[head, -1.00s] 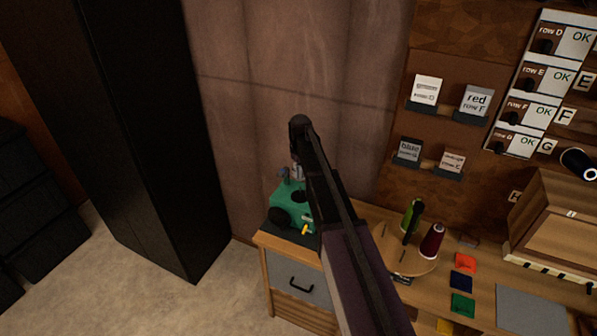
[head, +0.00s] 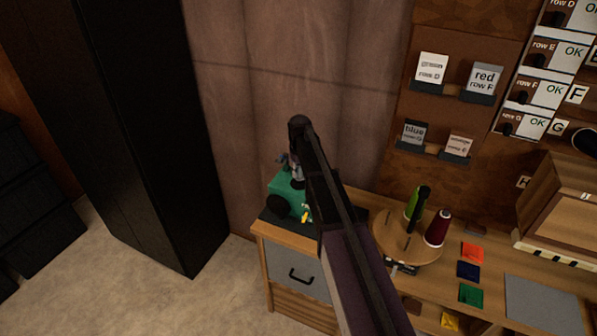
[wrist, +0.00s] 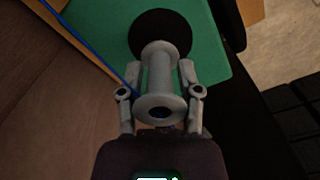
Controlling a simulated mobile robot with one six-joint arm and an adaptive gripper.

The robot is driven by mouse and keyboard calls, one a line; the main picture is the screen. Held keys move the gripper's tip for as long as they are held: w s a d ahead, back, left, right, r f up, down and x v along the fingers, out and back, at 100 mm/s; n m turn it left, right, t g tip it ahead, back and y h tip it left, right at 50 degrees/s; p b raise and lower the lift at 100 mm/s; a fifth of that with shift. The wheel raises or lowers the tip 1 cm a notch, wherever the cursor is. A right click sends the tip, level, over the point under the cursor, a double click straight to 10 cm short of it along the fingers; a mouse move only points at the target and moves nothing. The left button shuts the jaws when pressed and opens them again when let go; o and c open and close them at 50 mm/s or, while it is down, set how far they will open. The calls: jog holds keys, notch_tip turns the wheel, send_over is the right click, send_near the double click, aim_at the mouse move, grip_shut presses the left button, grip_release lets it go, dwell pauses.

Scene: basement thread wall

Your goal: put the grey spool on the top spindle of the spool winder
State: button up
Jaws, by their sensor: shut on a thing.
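The grey spool (wrist: 160,82) is between the two fingers of my gripper (wrist: 162,72) in the wrist view, with one flange toward the camera. My gripper is shut on it. Beyond the spool's far end lies a round black disc (wrist: 160,28) on the green body of the spool winder (wrist: 212,62). I cannot tell whether the spool touches the winder or a spindle. In the head view the green winder (head: 285,190) stands at the left end of the bench. My arm hides much of it, and my gripper (head: 296,172) shows only in part beside the arm.
A round wooden stand (head: 390,238) with a green spool (head: 413,203) and a dark red spool (head: 437,228) is right of my arm. Coloured squares and a wooden box (head: 570,215) lie farther right. A tall black cabinet (head: 140,140) stands left, with open floor before it.

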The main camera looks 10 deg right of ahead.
jog(key=shift+f+b, duration=0.4)
jog(key=shift+f, duration=0.2)
jog(key=shift+s+f+b, duration=0.1)
jog(key=shift+f+b, duration=0.25)
dwell(0.7)
jog(key=o, duration=0.8)
jog(key=shift+r, duration=0.1)
